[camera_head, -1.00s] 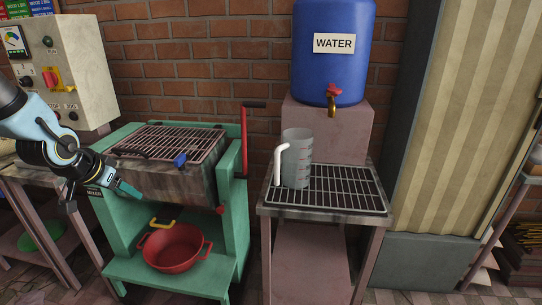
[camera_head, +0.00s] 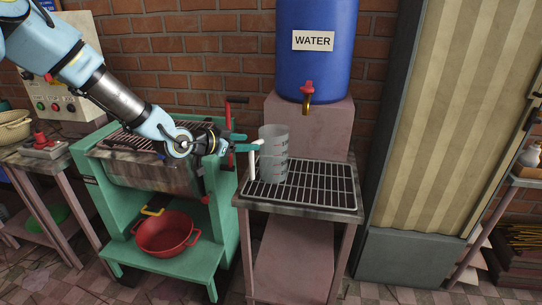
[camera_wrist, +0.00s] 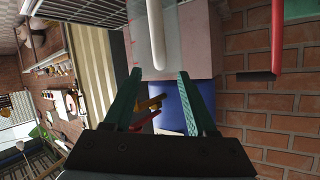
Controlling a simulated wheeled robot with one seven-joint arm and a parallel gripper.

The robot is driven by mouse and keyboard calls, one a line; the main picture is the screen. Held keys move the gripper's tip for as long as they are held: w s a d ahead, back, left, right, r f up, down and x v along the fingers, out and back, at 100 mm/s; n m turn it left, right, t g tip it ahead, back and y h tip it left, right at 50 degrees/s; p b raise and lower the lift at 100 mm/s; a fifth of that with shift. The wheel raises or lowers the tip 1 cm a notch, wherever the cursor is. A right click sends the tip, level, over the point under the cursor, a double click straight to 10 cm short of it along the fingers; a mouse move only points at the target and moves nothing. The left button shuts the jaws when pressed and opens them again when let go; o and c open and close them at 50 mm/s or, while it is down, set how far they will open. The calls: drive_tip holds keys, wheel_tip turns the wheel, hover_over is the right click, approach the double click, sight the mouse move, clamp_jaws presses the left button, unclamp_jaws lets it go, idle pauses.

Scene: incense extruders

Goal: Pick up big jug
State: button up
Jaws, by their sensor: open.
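The big jug (camera_head: 273,156) is a grey, see-through measuring jug with red marks and a white handle (camera_head: 253,163) on its left side. It stands upright on the wire rack of the small table, below the water barrel. My gripper (camera_head: 250,142) is just left of the jug at the height of the handle's upper part, fingers pointing at it. In the wrist view my gripper (camera_wrist: 159,75) is open, its two green fingers apart, with the white handle (camera_wrist: 156,35) beyond and between their tips. I cannot tell whether the fingers touch the handle.
The blue water barrel (camera_head: 316,70) with a red-handled tap stands on a pink block (camera_head: 310,126) behind the jug. The green mixer (camera_head: 225,200) with a red crank stands left of the table. A red pot (camera_head: 166,234) sits on its lower shelf. The wire rack (camera_head: 315,186) is free right of the jug.

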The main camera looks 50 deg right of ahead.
sight(255, 142)
drive_tip(key=shift+p+x, duration=0.7)
drive_tip(key=shift+x, duration=1.25)
drive_tip(key=shift+c, duration=0.2)
clamp_jaws()
drive_tip(key=shift+r, duration=0.1)
